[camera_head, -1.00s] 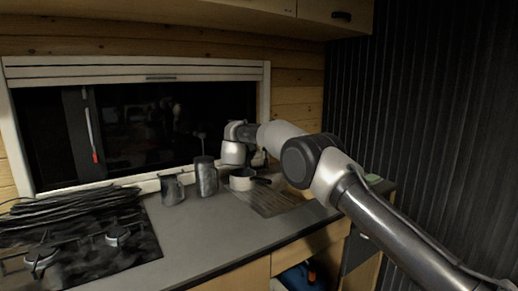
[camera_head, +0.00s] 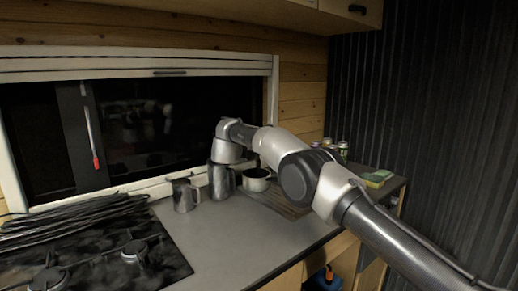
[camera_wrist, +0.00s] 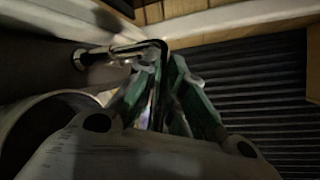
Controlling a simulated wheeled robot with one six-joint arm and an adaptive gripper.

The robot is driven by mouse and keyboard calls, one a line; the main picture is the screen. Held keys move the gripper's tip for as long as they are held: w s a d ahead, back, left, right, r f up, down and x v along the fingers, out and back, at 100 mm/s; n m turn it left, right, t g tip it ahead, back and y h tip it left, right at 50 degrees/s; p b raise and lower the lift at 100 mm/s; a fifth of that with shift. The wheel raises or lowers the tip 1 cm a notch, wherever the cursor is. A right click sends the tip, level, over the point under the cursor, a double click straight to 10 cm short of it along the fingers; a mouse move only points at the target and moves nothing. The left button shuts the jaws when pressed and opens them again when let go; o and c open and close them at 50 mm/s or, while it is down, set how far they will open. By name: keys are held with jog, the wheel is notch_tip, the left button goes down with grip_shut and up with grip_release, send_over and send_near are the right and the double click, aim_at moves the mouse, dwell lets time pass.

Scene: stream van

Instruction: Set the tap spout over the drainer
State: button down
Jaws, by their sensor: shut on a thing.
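The tap spout (camera_wrist: 108,52) shows in the wrist view as a thin shiny bar from the upper left to my gripper (camera_wrist: 164,66). My gripper's green-edged fingers are shut on its dark end; the exact contact is dim. In the head view my wrist is above and behind the dark metal jug, and my fingers and the tap are hidden. The drainer (camera_head: 277,203) is the grooved part of the counter right of the jug, partly covered by my arm.
A dark jug (camera_head: 221,183), a metal mug (camera_head: 184,196) and a white pan (camera_head: 256,181) stand near the window. A hob (camera_head: 110,258) with black cables (camera_head: 70,220) is left. Several jars (camera_head: 335,150) and a sponge (camera_head: 376,178) are at right. The front counter is clear.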

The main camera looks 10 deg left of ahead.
jog(key=shift+s+a+f, duration=0.15)
jog(key=shift+a, duration=0.1)
jog(key=c, duration=1.5)
grip_release()
jog(key=shift+d, duration=0.1)
jog(key=v, duration=1.2)
